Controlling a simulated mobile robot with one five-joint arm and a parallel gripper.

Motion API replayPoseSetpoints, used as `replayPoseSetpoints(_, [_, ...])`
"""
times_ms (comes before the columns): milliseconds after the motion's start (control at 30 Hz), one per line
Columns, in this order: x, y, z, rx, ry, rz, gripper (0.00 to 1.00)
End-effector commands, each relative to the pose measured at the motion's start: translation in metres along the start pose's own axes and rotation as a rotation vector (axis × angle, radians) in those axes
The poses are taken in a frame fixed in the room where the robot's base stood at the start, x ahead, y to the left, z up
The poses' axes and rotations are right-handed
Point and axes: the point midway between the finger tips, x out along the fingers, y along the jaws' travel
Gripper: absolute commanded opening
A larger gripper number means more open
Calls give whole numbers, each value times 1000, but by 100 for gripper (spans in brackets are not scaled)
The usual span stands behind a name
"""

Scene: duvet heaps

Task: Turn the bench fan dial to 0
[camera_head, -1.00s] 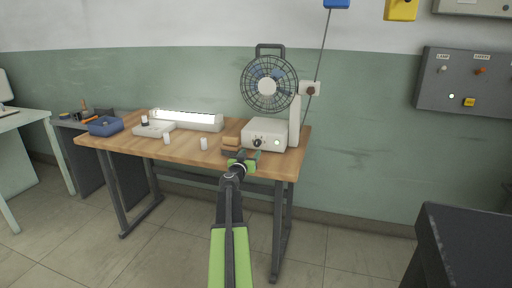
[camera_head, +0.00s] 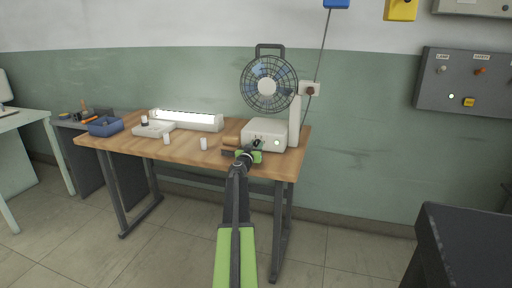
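The bench fan (camera_head: 268,84) stands at the right end of the wooden workbench, with a round wire cage and a pale control box (camera_head: 279,129) at its foot. The dark dial (camera_head: 257,142) is on the box's front face, left of a small green light (camera_head: 277,142). Its pointer setting is too small to read. My gripper (camera_head: 252,151), with green parts, is right in front of the dial and partly overlaps it. Whether it touches the dial, or is open or shut, I cannot tell.
A brown block (camera_head: 231,141) lies just left of the control box. A dark cabinet (camera_head: 465,245) stands at lower right. Floor between is clear.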

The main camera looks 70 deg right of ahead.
Motion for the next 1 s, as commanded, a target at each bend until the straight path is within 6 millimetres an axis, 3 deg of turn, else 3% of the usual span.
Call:
replayPoseSetpoints(33, [0, 0, 0, 0, 0, 0, 16])
replayPoseSetpoints(167, [0, 0, 0, 0, 0, 0, 0])
replayPoseSetpoints(367, [0, 0, 0, -40, 0, 0, 0])
replayPoseSetpoints(700, [0, 0, 0, -383, 0, 1, 0])
replayPoseSetpoints(1000, [0, 0, 0, -399, 0, 1, 0])
